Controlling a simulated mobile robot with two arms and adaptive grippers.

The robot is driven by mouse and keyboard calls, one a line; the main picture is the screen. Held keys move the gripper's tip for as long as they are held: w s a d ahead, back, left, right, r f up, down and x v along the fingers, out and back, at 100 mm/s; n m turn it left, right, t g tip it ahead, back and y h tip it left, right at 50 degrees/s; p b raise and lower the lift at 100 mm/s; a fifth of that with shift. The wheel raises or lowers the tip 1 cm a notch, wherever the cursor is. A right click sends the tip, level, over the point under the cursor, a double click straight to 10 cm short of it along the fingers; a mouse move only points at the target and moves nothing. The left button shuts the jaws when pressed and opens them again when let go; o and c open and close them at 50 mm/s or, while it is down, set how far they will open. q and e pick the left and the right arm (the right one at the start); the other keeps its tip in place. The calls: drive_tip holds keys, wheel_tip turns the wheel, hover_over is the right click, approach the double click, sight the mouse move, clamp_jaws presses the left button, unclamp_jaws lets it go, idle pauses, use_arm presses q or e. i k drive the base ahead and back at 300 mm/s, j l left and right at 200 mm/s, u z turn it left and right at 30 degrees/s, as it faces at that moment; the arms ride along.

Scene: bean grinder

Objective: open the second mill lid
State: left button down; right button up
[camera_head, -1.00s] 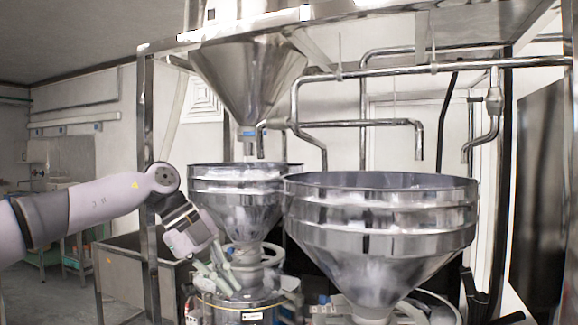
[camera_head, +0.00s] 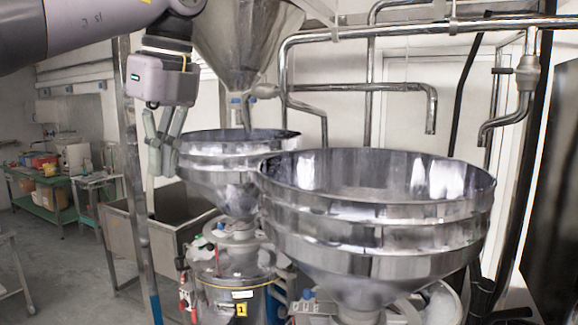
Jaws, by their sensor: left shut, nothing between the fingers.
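Two shiny steel mill hoppers stand side by side: a smaller, farther hopper (camera_head: 235,160) and a larger, nearer hopper (camera_head: 375,228) at right. Both show raised round rims, and the larger one looks open at the top; I cannot make out a separate lid on either. The farther hopper sits on a mill body (camera_head: 232,268) with a yellow tag marked 1. My left gripper (camera_head: 161,170) points down, shut and empty, at the left edge of the farther hopper's rim. I cannot tell whether it touches the rim. My right gripper is out of view.
A steel cone (camera_head: 243,40) hangs above the farther hopper. Steel pipes (camera_head: 430,110) run behind and above the larger hopper. A steel frame post (camera_head: 135,200) stands left of the mills, near a metal bin (camera_head: 125,235). Open floor (camera_head: 60,280) lies at lower left.

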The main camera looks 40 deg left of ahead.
sight(372, 228)
drive_tip(key=i, duration=1)
